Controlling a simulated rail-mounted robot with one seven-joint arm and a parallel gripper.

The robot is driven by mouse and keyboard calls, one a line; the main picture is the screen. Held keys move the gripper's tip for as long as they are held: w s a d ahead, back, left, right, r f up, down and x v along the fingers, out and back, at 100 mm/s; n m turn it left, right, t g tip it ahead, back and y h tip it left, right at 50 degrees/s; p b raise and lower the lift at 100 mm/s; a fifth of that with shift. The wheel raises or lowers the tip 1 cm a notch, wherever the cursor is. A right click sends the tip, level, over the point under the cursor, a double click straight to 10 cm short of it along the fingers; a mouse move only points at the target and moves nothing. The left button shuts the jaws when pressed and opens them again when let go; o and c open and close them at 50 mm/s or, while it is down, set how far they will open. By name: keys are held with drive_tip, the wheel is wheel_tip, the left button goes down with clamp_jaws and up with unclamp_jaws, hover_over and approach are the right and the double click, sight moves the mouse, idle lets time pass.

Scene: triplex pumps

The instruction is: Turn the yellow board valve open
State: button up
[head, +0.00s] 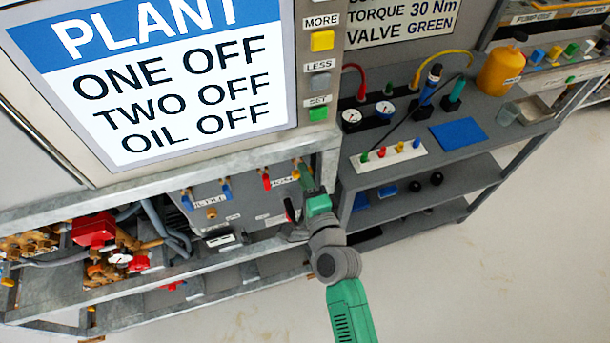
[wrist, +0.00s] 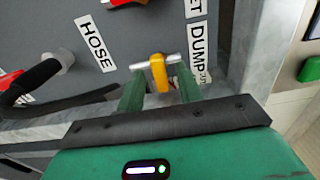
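The yellow board valve (wrist: 158,73) shows in the wrist view as a short yellow handle on a silver crosspiece, on the grey board beside the DUMP label (wrist: 198,45). My gripper (wrist: 160,80) has its two green fingers spread, one on each side of the yellow handle, with a visible gap on both sides. It is open and holds nothing. In the head view my gripper (head: 306,180) is at the right end of the valve board (head: 238,208), and its fingers cover much of the yellow valve there.
Red (head: 266,179) and blue (head: 226,189) valves sit left on the same board. A black hose (wrist: 35,80) with a grey end is left of my gripper in the wrist view. A metal frame post (wrist: 255,50) stands close on the right.

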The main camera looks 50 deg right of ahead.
drive_tip(key=shift+w+d, duration=0.15)
drive_tip(key=shift+w, duration=0.1)
drive_tip(key=shift+c, duration=0.3)
clamp_jaws()
